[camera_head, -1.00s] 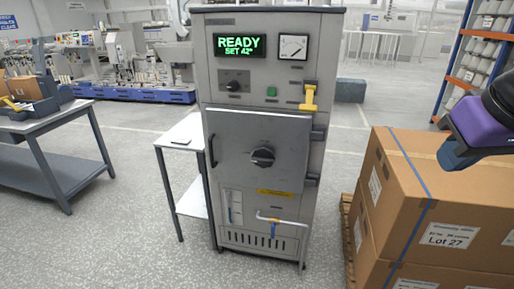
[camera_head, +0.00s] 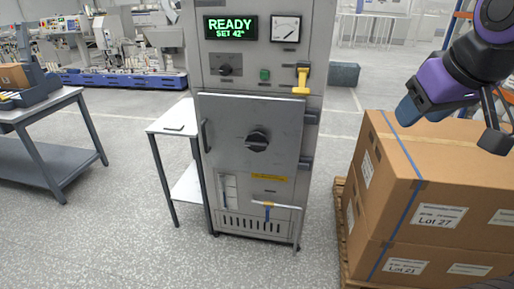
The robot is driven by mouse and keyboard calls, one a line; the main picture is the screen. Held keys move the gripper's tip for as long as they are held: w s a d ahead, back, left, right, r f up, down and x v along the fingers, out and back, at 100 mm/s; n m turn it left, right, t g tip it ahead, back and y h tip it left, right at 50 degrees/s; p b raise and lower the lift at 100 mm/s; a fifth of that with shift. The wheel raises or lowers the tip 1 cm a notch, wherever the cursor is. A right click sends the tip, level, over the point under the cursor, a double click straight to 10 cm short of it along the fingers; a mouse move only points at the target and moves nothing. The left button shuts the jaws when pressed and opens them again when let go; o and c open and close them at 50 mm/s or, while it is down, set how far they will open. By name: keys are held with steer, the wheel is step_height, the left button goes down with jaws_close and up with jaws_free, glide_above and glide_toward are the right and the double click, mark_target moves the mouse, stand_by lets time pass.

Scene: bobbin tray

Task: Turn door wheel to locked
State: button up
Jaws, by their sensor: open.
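The door wheel (camera_head: 256,140) is a dark round knob with a bar grip at the middle of the grey cabinet door (camera_head: 230,160). The door looks closed, with a dark handle (camera_head: 206,136) on its left edge and hinges on its right. The cabinet display (camera_head: 230,27) reads "READY SET 42°". My gripper (camera_head: 452,126) is at the upper right, above the cardboard boxes, with its fingers spread and nothing between them. It is well to the right of the wheel and apart from it.
Stacked cardboard boxes (camera_head: 443,180) on a pallet stand right of the cabinet. A yellow lever (camera_head: 302,80) sticks out at the cabinet's upper right, and a pipe with a blue valve lever (camera_head: 268,208) below the door. A small white table (camera_head: 175,122) stands left. Floor in front is clear.

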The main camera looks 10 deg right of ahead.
steer(key=w+a+f+n+t, duration=0.1)
steer(key=w+f+n+t, duration=0.15)
steer(key=w, duration=0.85)
steer(key=w+a+f+n+t, duration=0.1)
steer(key=w+n, duration=0.2)
steer(key=w, duration=0.8)
steer(key=w+a+f+n+t, duration=0.1)
steer(key=w+f+n, duration=0.15)
steer(key=w, duration=0.85)
steer(key=w+a+f+n+t+y, duration=0.35)
steer(key=w+f+n, duration=0.25)
steer(key=w+f, duration=0.65)
steer(key=n+t+y, duration=0.1)
steer(key=n+y, duration=0.2)
steer(key=n, duration=0.2)
glide_toward(256, 147)
steer(key=d+r, duration=0.4)
steer(key=r, duration=0.4)
step_height(256, 147, down, 9)
steer(key=s+a+n+y, duration=0.1)
steer(key=a+n+y, duration=0.1)
steer(key=n, duration=0.1)
steer(key=shift+t, duration=0.3)
steer(key=x, duration=1)
steer(key=shift+w+a, duration=0.3)
jaws_close()
